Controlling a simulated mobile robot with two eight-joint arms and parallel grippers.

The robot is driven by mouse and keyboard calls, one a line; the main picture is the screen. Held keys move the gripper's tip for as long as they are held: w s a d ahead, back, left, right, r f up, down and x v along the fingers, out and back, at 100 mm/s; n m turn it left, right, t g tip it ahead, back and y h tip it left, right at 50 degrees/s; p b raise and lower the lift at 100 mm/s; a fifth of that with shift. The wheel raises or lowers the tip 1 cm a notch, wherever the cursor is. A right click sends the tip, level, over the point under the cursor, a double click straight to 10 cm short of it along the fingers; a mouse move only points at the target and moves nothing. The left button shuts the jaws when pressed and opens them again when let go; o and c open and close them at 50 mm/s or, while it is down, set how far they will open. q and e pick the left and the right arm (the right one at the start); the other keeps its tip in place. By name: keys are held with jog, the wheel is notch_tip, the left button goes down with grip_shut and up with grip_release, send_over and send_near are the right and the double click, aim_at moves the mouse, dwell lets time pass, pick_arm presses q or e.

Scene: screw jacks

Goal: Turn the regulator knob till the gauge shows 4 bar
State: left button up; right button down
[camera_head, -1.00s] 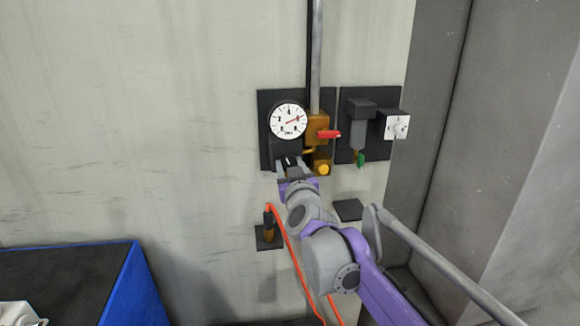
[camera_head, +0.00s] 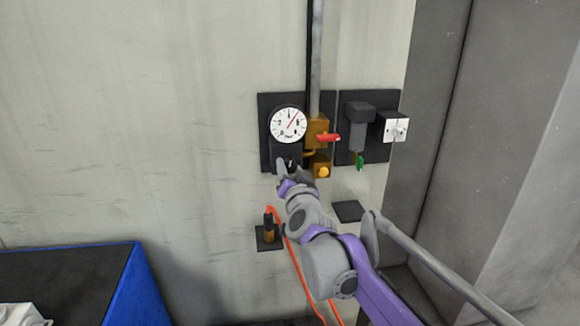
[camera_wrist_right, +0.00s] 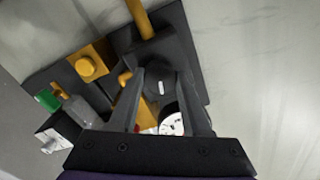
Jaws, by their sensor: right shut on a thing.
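The round white gauge (camera_head: 288,124) is on a dark wall panel. Its red needle points up and to the right, near one o'clock; the exact value is too small to read. Below it, my right gripper (camera_head: 287,168) is shut on the dark regulator knob (camera_wrist_right: 161,84), which has a white mark on its face. In the right wrist view the two fingers (camera_wrist_right: 160,100) lie on either side of the knob. The gauge shows there (camera_wrist_right: 172,125) too, partly hidden behind the gripper. In the head view the gripper mostly hides the knob. My left gripper is not in view.
Right of the gauge are a brass valve with a red handle (camera_head: 328,137) and a yellow button (camera_head: 323,172). Further right are a grey filter (camera_head: 358,132) with a green tap and a white switch box (camera_head: 395,127). An orange hose (camera_head: 290,245) hangs below. A blue-sided bench (camera_head: 130,290) stands left.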

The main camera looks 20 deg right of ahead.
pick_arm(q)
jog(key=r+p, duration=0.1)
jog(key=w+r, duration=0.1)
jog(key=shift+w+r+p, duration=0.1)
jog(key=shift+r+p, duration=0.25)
pick_arm(e)
jog(key=m, duration=0.6)
jog(key=shift+c, duration=1.8)
grip_release()
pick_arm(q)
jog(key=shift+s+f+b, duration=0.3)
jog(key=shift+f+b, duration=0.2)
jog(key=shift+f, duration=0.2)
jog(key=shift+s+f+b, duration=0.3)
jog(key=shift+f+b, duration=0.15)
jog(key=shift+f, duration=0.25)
pick_arm(e)
jog(key=v, duration=1.1)
